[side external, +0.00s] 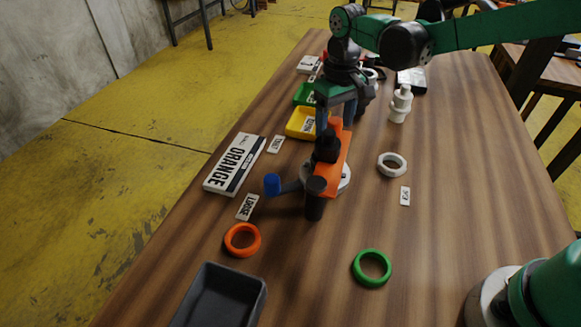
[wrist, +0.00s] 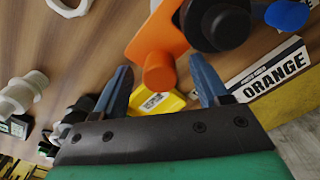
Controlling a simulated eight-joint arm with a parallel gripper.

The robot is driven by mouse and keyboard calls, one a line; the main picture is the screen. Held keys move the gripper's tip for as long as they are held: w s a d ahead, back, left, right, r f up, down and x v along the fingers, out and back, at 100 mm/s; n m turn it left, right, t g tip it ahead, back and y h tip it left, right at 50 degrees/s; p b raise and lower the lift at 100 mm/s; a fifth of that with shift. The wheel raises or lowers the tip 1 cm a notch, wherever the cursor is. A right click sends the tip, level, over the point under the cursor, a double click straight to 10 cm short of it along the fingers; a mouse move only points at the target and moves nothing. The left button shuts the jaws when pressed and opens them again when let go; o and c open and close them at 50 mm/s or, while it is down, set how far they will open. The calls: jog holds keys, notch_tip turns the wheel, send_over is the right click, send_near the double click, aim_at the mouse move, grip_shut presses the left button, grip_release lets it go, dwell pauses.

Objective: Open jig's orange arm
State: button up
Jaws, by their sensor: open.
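The jig's orange arm (side external: 337,165) is a flat bar above a pale round base (side external: 344,178), with black cylindrical parts on it. A dark lever with a blue knob (side external: 272,184) sticks out to the left. In the wrist view the orange arm (wrist: 160,32) ends in a round orange peg (wrist: 158,72). My gripper (side external: 336,124) points down at the far end of the arm. Its blue fingers are open and empty. In the wrist view the peg appears in the gap between the fingertips (wrist: 162,68); I cannot tell its depth between them.
A box marked ORANGE (side external: 235,164) and yellow (side external: 301,123) and green (side external: 304,94) trays lie left. A white ring (side external: 392,164) and white bottle (side external: 400,104) are right. Orange (side external: 242,240) and green (side external: 372,268) rings and a dark tray (side external: 220,298) are near the front.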

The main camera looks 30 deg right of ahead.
jog(key=shift+f, duration=0.1)
jog(key=shift+c, duration=0.3)
grip_shut()
dwell(1.1)
